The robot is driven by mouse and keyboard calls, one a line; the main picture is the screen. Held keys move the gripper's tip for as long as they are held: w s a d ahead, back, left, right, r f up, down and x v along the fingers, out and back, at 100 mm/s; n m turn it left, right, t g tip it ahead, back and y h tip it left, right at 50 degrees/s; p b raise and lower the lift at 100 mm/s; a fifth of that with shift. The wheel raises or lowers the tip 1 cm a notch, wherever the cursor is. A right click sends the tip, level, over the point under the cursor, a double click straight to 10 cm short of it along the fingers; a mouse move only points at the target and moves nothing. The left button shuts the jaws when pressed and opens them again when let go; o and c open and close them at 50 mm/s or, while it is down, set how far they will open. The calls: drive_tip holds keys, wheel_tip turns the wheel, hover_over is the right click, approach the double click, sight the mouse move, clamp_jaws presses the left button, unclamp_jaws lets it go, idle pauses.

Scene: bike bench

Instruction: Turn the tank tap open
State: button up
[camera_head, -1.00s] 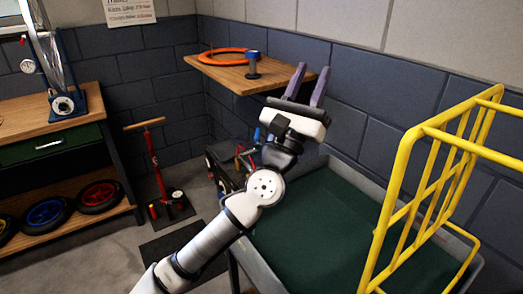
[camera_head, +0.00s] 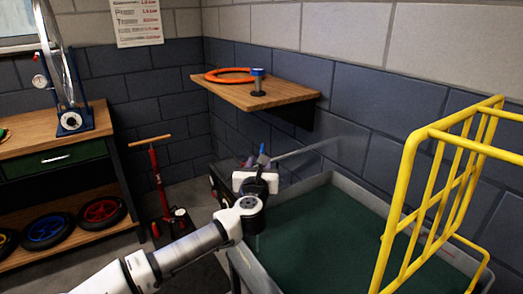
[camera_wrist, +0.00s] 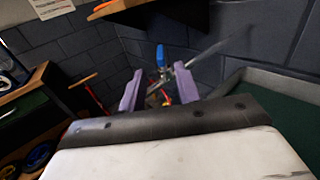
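The tank tap shows as an upright blue lever (camera_head: 262,152) with a thin grey pipe (camera_head: 307,149) running right towards the tub. In the wrist view the blue lever (camera_wrist: 161,56) stands in the gap between my fingertips, seemingly beyond them, and the pipe (camera_wrist: 215,50) slopes up to the right. My gripper (camera_wrist: 159,76) is open, with its two purple fingers apart and nothing seen held. In the head view my gripper (camera_head: 252,162) is just left of the lever, and its body hides the tap's lower part. I cannot tell whether a finger touches the lever.
A grey tub (camera_head: 328,183) with a green inside lies to the right, with a yellow rack (camera_head: 407,170) over it. A wooden shelf (camera_head: 290,92) with an orange ring is above. A red floor pump (camera_head: 160,185) and a workbench (camera_head: 95,120) are left.

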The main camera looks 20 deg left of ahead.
sight(261, 151)
drive_tip(key=p+x, duration=0.1)
drive_tip(key=x, duration=0.5)
drive_tip(key=shift+w, duration=0.35)
clamp_jaws()
